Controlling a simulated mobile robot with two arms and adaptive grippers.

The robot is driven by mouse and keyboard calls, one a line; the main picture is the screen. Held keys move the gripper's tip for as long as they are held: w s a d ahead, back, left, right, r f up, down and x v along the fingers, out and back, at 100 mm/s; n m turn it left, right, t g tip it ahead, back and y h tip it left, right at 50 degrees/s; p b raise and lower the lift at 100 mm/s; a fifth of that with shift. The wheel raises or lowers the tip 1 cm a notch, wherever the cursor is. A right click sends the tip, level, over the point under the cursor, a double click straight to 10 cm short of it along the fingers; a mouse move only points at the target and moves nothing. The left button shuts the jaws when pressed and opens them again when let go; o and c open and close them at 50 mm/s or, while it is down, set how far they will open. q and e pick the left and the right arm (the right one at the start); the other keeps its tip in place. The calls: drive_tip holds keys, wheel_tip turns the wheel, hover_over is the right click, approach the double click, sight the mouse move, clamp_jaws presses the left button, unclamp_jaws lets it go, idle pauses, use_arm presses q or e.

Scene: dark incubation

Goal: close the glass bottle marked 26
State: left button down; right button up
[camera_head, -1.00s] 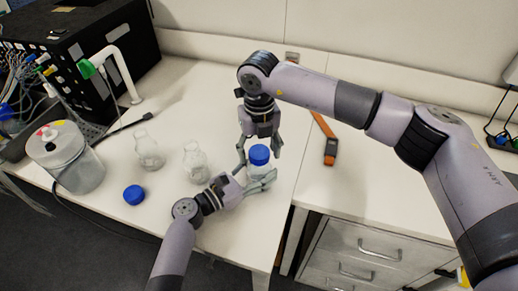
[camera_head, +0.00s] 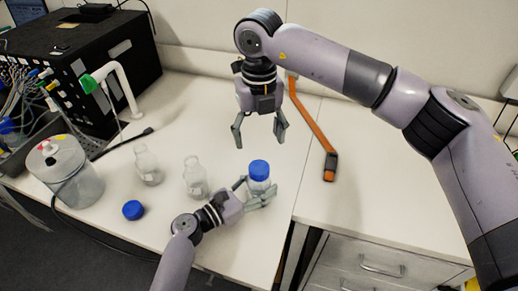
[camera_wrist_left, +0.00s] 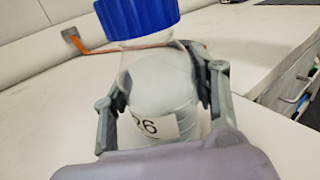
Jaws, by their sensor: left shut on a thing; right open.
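The glass bottle marked 26 (camera_wrist_left: 165,88) stands upright between the fingers of my left gripper, its label facing the left wrist camera. A blue cap (camera_head: 259,170) sits on its mouth; in the left wrist view the blue cap (camera_wrist_left: 138,16) is cut off by the top edge. I cannot tell how tight it is. My left gripper (camera_head: 257,193) is shut on the bottle's body, near the right side of the white table. My right gripper (camera_head: 259,143) is open and empty, above and behind the bottle, apart from the cap.
Two open glass bottles, one nearer (camera_head: 195,178) and one farther left (camera_head: 148,166), stand left of my left gripper. A loose blue cap (camera_head: 133,210) lies near the front edge. A cylindrical container (camera_head: 70,175) stands at left.

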drive_tip(key=shift+r, duration=0.7)
use_arm(q)
drive_tip(key=c, duration=0.6)
unclamp_jaws()
drive_tip(key=shift+o, duration=0.2)
drive_tip(key=v, duration=1.2)
drive_tip(key=shift+s, duration=0.1)
